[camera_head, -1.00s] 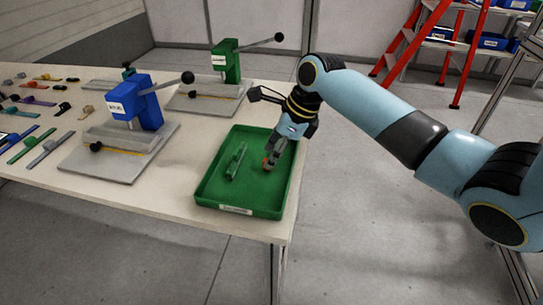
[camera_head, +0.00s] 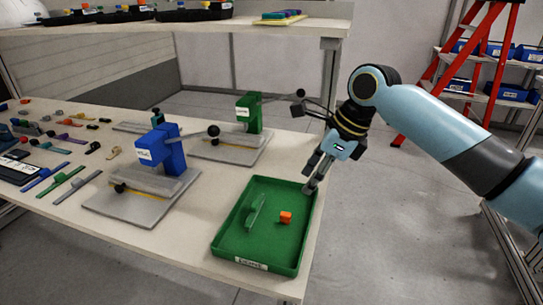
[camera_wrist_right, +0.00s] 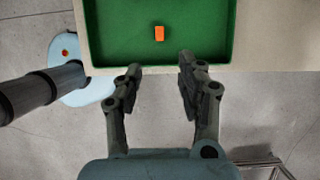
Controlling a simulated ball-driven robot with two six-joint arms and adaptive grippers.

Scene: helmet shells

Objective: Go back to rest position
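My right gripper (camera_head: 312,186) hangs near the right edge of the green tray (camera_head: 262,244), above and apart from the pieces in it. In the right wrist view, my right gripper (camera_wrist_right: 158,80) is open, with nothing between its fingers. A small orange block (camera_head: 286,217) lies on the tray floor. The block also shows in the right wrist view (camera_wrist_right: 159,33), beyond the fingertips. A green clip-like part (camera_head: 256,212) lies left of the block in the tray. My left gripper is not in view.
The table holds a blue press (camera_head: 170,150) and a green press (camera_head: 249,112), each with a lever. Several coloured small parts lie at the left. A shelf (camera_head: 180,26) spans above the table's back. A red ladder (camera_head: 432,75) stands at the right. Open floor lies right of the table.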

